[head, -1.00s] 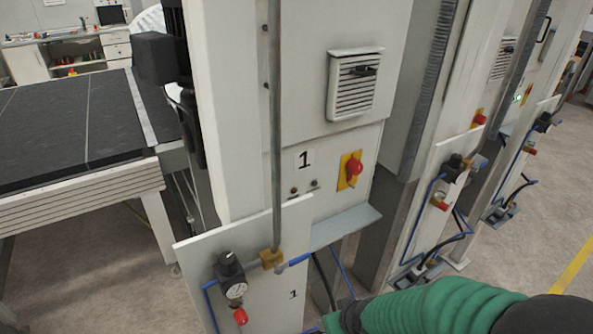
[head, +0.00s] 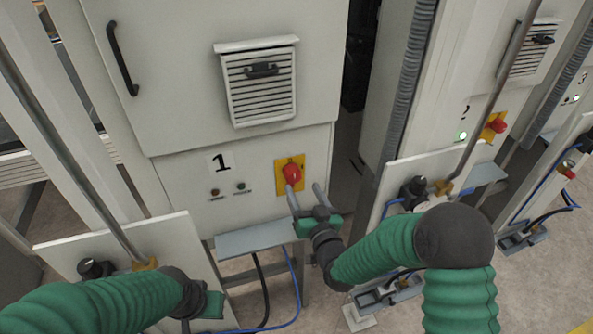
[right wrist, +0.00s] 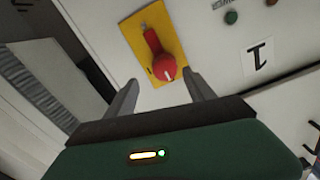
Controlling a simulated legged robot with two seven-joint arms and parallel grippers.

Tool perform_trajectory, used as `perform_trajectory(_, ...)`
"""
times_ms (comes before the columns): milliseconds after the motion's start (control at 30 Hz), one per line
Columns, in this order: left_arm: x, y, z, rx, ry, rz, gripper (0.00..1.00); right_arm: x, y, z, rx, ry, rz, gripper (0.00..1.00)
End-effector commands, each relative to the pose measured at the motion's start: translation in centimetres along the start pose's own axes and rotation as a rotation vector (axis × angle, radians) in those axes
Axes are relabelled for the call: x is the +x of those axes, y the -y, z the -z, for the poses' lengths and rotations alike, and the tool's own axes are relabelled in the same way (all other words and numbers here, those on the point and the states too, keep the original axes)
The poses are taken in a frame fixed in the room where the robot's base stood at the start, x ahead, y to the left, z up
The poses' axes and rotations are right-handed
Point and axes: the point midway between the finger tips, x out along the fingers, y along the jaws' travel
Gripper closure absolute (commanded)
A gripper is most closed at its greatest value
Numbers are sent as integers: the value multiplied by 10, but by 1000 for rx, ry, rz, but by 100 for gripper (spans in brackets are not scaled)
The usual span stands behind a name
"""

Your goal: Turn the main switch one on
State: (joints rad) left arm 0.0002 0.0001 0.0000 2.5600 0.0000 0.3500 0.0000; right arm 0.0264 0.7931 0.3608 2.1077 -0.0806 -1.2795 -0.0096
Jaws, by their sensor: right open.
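The main switch one is a red rotary knob (head: 291,173) on a yellow plate (head: 283,163), on the cabinet front right of the number 1. In the right wrist view the red knob (right wrist: 160,58) has a white mark near its lower end. My right gripper (head: 305,190) is open just below and right of the knob. In the right wrist view its two fingers (right wrist: 161,84) stand apart, with the knob's lower end showing beyond and between them. I cannot tell whether a finger touches it. My left gripper (head: 205,304) is low at left, its fingers not clear.
Two dark indicator lamps (head: 228,190) sit left of the switch. A grey shelf (head: 256,240) juts out below, with hanging cables. A panel with a regulator (head: 95,268) and pipe stands at left. Cabinet 2 at right has its own red switch (head: 497,126) and a lit green lamp (head: 462,136).

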Motion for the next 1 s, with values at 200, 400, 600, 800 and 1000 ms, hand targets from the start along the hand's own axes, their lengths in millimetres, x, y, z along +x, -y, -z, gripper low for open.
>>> perform_trajectory(200,-17,0,4,0,0,0,100,50,2,2,1,1,2,37)
perform_trajectory(400,-20,0,5,0,0,0,100,69,0,0,2,1,2,37)
perform_trajectory(600,-20,0,5,0,0,0,100,70,-1,0,2,1,2,37)
perform_trajectory(800,-20,0,5,0,0,0,100,70,-1,0,2,1,2,58)
perform_trajectory(1000,-20,0,5,0,0,0,100,70,-1,0,2,2,0,85)
